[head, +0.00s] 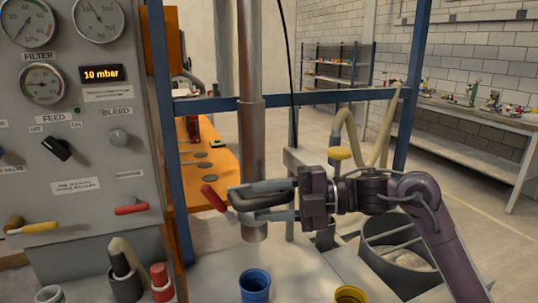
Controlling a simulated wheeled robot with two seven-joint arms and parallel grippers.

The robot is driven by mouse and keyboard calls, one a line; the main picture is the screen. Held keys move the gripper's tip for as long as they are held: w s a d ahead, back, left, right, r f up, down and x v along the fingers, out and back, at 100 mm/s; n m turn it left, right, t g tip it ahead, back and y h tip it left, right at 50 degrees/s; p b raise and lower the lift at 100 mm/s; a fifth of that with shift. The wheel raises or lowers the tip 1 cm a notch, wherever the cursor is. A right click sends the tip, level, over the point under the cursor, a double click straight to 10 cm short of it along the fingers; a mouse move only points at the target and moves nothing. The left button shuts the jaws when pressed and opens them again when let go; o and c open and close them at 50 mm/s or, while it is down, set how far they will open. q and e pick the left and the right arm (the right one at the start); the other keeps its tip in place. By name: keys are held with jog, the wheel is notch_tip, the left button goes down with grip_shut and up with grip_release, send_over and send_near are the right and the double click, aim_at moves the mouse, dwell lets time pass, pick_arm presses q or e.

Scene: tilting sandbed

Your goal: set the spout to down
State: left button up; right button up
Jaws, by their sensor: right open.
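A vertical grey metal pipe (251,130) comes down in the middle of the head view. Its short lower end (254,233), which looks like the spout, points down above the table. A red-tipped lever (213,198) sticks out to the left of the pipe and slants. My right gripper (245,199) reaches in from the right, level with the lever. Its fingers are open and lie across the front of the pipe, hiding part of it and where the lever joins. I cannot tell whether they touch the lever. My left gripper is not in view.
A grey panel (90,165) with gauges, knobs and levers stands at the left. A blue cup (254,284) and a yellow cup (350,294) stand below. A round bin (400,262) is at the right. Blue frame posts (170,130) flank the pipe.

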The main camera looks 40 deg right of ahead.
notch_tip(320, 180, up, 10)
jog(key=shift+d+f, duration=0.1)
jog(key=shift+f, duration=0.1)
notch_tip(320, 180, up, 10)
jog(key=p, duration=0.2)
jog(key=shift+o, duration=0.5)
jog(key=shift+d+r, duration=0.1)
jog(key=shift+r, duration=0.35)
jog(key=shift+f, duration=0.25)
jog(key=shift+c, duration=0.5)
jog(key=b+v, duration=0.5)
jog(key=v, duration=0.3)
jog(key=shift+s+f+b, duration=0.2)
jog(key=shift+s+b, duration=0.05)
jog(key=shift+b, duration=0.1)
